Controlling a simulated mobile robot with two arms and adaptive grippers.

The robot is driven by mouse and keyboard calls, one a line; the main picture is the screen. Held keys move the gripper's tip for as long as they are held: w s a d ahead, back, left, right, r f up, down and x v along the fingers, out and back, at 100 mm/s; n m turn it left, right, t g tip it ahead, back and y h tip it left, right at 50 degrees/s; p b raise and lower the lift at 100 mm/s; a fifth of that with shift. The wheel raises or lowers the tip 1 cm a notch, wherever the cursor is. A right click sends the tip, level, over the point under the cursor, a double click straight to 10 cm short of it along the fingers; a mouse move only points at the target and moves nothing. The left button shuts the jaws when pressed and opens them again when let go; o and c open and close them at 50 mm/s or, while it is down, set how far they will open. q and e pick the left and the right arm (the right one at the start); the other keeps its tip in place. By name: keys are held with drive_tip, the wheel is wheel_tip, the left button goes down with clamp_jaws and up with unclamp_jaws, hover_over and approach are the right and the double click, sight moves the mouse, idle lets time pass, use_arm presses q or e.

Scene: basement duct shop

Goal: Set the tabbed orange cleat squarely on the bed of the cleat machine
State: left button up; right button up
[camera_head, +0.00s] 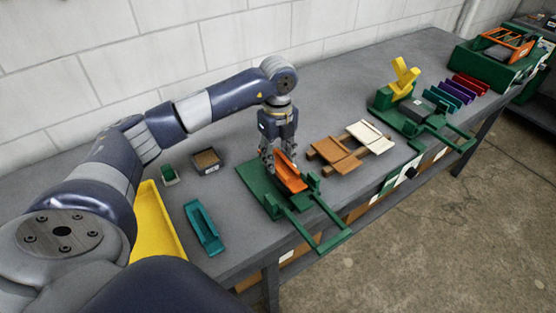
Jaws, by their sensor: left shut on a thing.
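The orange cleat (291,178) is a channel-shaped piece, tilted in the picture, at the green machine (252,180) in the middle of the bench. My left gripper (277,162) points down over that machine and is shut on the cleat near its upper left end. The fingers hide part of the cleat, and I cannot tell whether its underside touches the bed or sits square. The cleat's tab is too small to make out. Two green rails (305,229) reach from the machine past the bench's front edge. My right gripper is out of view.
A teal channel (204,227), a yellow tray (152,222) and small boxes (206,161) lie left of the machine. Farther right stand another green machine (391,97) with a yellow part and several coloured channels (455,92).

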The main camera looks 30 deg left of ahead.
sight(278, 164)
use_arm(q)
wheel_tip(278, 164, down, 2)
drive_tip(key=shift+s+f+p, duration=0.1)
drive_tip(key=shift+p, duration=0.45)
drive_tip(key=shift+f, duration=0.35)
drive_tip(key=shift+f, duration=0.1)
drive_tip(key=shift+f, duration=0.15)
drive_tip(key=o, duration=1.1)
drive_tip(key=shift+r, duration=0.2)
